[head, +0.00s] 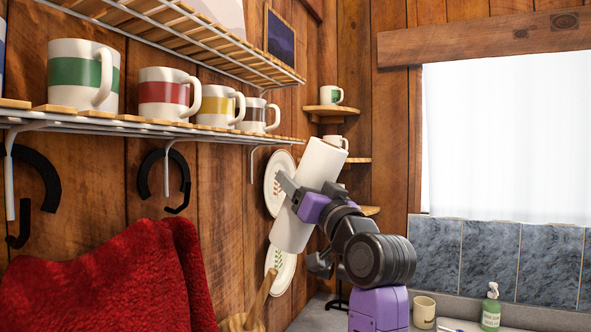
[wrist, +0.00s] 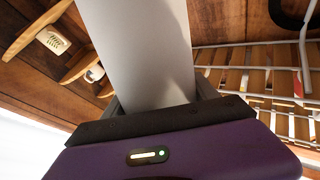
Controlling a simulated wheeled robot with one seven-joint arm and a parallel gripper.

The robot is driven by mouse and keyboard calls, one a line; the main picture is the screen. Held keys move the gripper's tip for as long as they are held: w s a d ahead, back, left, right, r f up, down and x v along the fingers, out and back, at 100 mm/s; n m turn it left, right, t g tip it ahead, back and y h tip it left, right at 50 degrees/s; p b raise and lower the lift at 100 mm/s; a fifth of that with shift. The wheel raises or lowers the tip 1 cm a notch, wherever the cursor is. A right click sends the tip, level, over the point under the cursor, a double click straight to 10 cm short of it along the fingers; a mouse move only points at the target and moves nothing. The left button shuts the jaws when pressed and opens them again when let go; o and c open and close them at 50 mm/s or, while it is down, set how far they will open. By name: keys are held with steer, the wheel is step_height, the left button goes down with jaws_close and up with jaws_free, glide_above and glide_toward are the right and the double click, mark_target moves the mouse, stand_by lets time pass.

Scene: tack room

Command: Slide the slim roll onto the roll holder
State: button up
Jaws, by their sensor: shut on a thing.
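The slim roll is a plain white cylinder (head: 320,163), held tilted in the middle of the head view, its top leaning right. In the wrist view, the white roll (wrist: 145,45) runs up from between the fingers to the top edge. My gripper (head: 302,197) is shut across the roll's middle; its fingers also show in the wrist view (wrist: 158,98). I cannot pick out the roll holder for certain. A slanted wooden rod (head: 262,297) rises from a round wooden piece at the bottom of the head view, below and left of the roll, apart from it.
A wire-edged shelf (head: 150,126) with several striped mugs runs along the left wall. Black curved hooks (head: 183,185) hang beneath it. Plates (head: 277,170) are on the wall behind the roll. A red cloth (head: 110,285) fills the lower left. A green bottle (head: 491,308) and mug (head: 424,311) stand lower right.

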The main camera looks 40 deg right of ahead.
mark_target(270, 285)
steer(key=shift+w+a+f+b, duration=0.15)
steer(key=shift+w+f+b, duration=0.2)
steer(key=shift+f+b, duration=0.5)
steer(key=shift+w+a+f+b, duration=0.2)
steer(key=shift+w+f+b, duration=0.2)
steer(key=shift+f+b, duration=0.45)
steer(key=shift+w+a+f+b, duration=0.15)
steer(key=shift+w+f+b, duration=0.3)
steer(key=shift+f, duration=0.65)
steer(key=w+a+f+b, duration=0.1)
steer(key=w+f+b, duration=0.2)
steer(key=f, duration=0.4)
steer(key=w+a+f+b, duration=0.1)
steer(key=w+f+b, duration=0.2)
steer(key=f+b, duration=0.3)
steer(key=shift+w+a+f, duration=0.15)
steer(key=shift+f, duration=0.6)
steer(key=o, duration=1.5)
steer(key=shift+b+v, duration=0.85)
steer(key=shift+v, duration=3.05)
steer(key=shift+f, duration=0.1)
